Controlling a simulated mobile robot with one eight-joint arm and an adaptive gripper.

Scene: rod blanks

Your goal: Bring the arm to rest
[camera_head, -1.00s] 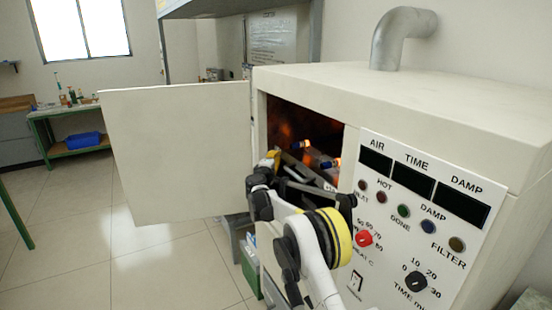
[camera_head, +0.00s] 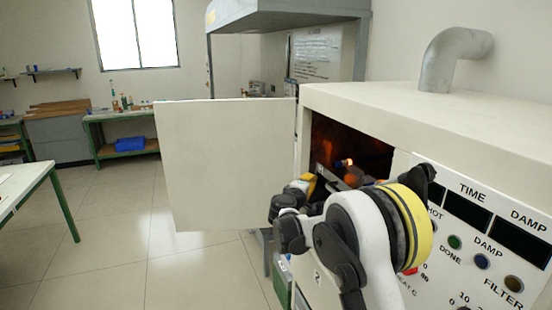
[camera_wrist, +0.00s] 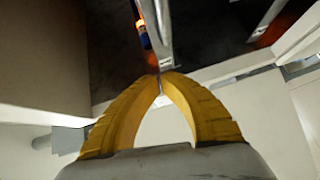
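My arm (camera_head: 365,240) reaches toward the open oven (camera_head: 440,108), bent, with its wrist at the mouth of the chamber. My gripper (camera_wrist: 162,76) shows yellow fingers in the wrist view with their tips drawn together. I see nothing clearly held between them. In the head view the fingertips are mostly hidden by my own wrist. Past the tips, a rod with a blue and white band (camera_wrist: 142,34) lies by a metal rail (camera_wrist: 162,22) in the dark chamber. A rod end (camera_head: 345,162) glows orange in the head view.
The oven door (camera_head: 226,165) stands wide open to the left, close to my wrist. The control panel (camera_head: 482,235) is right behind my arm. A metal pipe (camera_head: 440,65) rises from the oven top. The floor (camera_head: 140,245) at left is free, with a table (camera_head: 22,185) beyond.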

